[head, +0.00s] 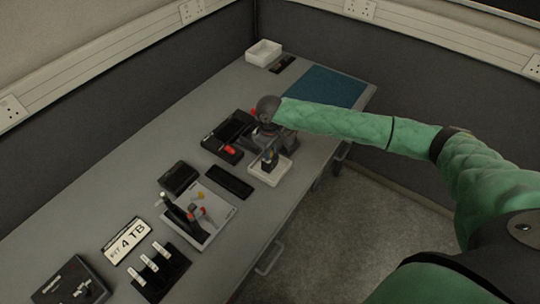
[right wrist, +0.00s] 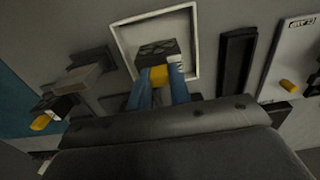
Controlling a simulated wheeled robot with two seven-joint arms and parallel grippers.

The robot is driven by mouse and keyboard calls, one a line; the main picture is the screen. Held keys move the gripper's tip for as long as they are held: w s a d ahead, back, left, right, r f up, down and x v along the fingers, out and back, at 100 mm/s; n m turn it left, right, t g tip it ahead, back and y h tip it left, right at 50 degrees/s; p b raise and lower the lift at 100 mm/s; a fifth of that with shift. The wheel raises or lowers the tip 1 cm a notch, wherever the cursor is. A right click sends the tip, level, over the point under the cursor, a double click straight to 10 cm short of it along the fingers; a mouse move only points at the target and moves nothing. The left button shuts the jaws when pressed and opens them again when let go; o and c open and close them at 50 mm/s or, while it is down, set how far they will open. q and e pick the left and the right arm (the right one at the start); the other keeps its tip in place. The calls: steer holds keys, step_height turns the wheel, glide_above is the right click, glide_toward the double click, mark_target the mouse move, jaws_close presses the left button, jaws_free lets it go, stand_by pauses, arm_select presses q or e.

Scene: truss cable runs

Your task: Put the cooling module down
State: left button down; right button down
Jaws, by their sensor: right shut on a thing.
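The cooling module (right wrist: 155,50) is a dark block with a yellow part and a small white label, seen in the right wrist view. My right gripper (right wrist: 159,88) is shut on its yellow part, with a blue finger on each side. The module is within the outline of a shallow white tray (right wrist: 193,30); I cannot tell whether it touches the tray floor. In the head view, my right gripper (head: 268,154) is over the same white tray (head: 262,181) near the table's front edge, and partly hides the module. My left gripper is not in view.
A narrow black tray (head: 229,182) lies left of the white tray, then a pale clamp board (head: 216,222). A black unit with red parts (head: 231,133) stands behind. A blue mat (head: 320,86) and white bin (head: 263,52) are at the far end.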

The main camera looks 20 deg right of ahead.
steer(key=shift+f, duration=0.15)
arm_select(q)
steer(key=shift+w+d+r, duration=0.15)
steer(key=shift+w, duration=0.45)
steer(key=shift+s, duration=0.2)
arm_select(e)
steer(key=shift+f, duration=0.3)
steer(key=c, duration=1.3)
jaws_free()
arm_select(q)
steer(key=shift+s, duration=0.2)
